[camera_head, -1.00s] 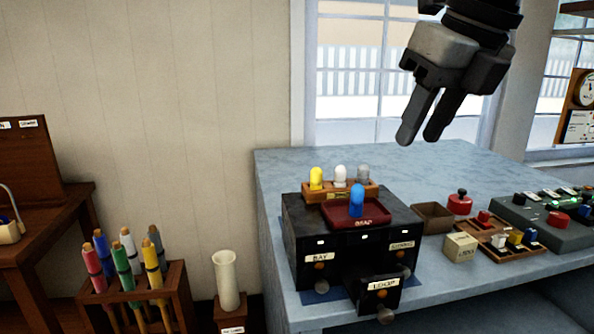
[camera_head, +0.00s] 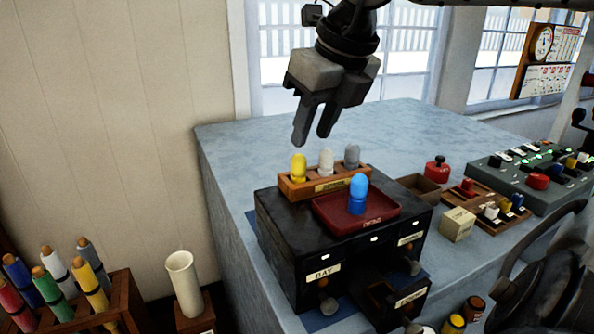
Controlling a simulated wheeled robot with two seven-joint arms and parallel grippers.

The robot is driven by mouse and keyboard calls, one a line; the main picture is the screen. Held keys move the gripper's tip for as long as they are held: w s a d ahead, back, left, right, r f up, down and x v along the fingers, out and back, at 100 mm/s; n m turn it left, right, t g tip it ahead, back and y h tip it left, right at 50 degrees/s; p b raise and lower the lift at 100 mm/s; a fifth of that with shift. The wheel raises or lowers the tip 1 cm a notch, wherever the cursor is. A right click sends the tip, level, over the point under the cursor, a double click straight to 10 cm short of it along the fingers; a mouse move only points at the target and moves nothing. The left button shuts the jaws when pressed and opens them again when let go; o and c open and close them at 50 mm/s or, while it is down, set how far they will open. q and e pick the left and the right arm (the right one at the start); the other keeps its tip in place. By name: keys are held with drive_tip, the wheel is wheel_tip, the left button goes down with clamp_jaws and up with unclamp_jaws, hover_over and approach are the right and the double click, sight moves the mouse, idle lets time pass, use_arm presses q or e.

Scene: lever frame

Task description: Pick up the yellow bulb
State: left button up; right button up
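The yellow bulb (camera_head: 299,168) stands upright at the left end of a small wooden rack (camera_head: 296,188) on top of a black cabinet. A white bulb (camera_head: 326,162) and a grey bulb (camera_head: 352,156) stand beside it in the same rack. A blue bulb (camera_head: 358,194) stands on the dark red tray (camera_head: 335,214) in front. My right gripper (camera_head: 311,138) points down above the rack, close over the yellow and white bulbs in the picture. Its two fingers are apart with nothing between them. My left gripper is not in view.
The black cabinet (camera_head: 287,240) has labelled drawers, with a lower one pulled out. Right of it on the blue table (camera_head: 390,130) are an open brown box (camera_head: 419,187), a cream block (camera_head: 458,224) and a control panel (camera_head: 530,180). Coloured tubes stand in a rack at lower left.

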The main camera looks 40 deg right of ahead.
sight(302, 158)
drive_tip(key=shift+p+x, duration=0.45)
drive_tip(key=shift+x, duration=3)
drive_tip(key=shift+a, duration=0.15)
clamp_jaws()
